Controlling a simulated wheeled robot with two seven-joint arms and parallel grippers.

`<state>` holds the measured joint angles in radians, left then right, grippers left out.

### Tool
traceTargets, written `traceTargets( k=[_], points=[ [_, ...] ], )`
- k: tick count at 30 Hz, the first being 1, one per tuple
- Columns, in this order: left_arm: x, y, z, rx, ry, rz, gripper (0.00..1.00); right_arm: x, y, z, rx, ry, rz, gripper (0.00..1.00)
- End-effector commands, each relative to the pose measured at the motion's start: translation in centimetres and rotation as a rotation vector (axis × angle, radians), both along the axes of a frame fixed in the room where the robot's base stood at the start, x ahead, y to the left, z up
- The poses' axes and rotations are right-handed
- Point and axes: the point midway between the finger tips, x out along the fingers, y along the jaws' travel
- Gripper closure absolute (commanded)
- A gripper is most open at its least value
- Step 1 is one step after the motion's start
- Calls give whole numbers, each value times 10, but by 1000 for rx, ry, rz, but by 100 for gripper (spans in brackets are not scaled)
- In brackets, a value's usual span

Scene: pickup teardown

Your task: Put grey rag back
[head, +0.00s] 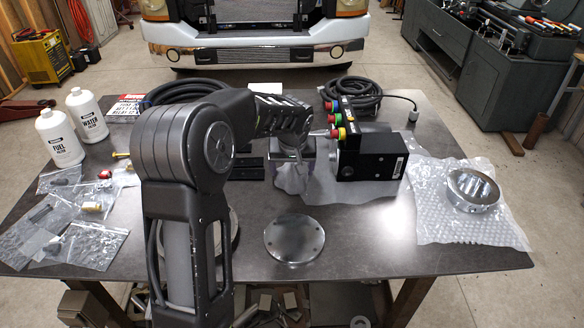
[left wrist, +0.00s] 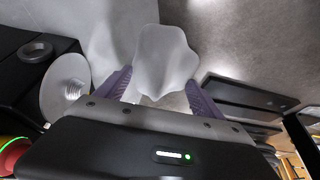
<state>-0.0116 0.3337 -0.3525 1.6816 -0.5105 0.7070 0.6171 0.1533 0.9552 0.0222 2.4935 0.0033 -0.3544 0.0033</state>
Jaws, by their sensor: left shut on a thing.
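The grey rag (head: 291,180) is bunched up and hangs below my left gripper (head: 292,153) near the middle of the table. In the left wrist view the rag (left wrist: 165,62) is pinched between the two purple fingers (left wrist: 158,88) of my left gripper, which is shut on it. The forearm and wrist hide part of the gripper in the head view. Whether the rag's lower edge touches the table is unclear. My right gripper is not in view.
A black box with coloured buttons (head: 372,158) stands on a pale sheet (head: 330,190) just right of the rag. A round metal plate (head: 294,239) lies in front. White bottles (head: 60,140) and bagged parts stand left; a metal ring (head: 473,190) lies on bubble wrap right.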

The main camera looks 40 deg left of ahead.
Motion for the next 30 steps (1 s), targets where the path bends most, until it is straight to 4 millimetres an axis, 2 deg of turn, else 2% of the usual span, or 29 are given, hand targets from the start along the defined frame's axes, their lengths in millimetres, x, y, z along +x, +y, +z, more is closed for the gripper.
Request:
traceTargets(
  k=[12, 13, 20, 30],
  points=[
    [0, 0, -8, 1, -1, 0, 60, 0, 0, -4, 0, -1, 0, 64],
    [0, 0, -6, 1, -1, 0, 20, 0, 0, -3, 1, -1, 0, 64],
    [0, 0, -6, 1, -1, 0, 1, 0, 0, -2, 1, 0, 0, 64],
    [0, 0, -2, 1, -1, 0, 1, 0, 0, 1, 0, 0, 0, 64]
  ],
)
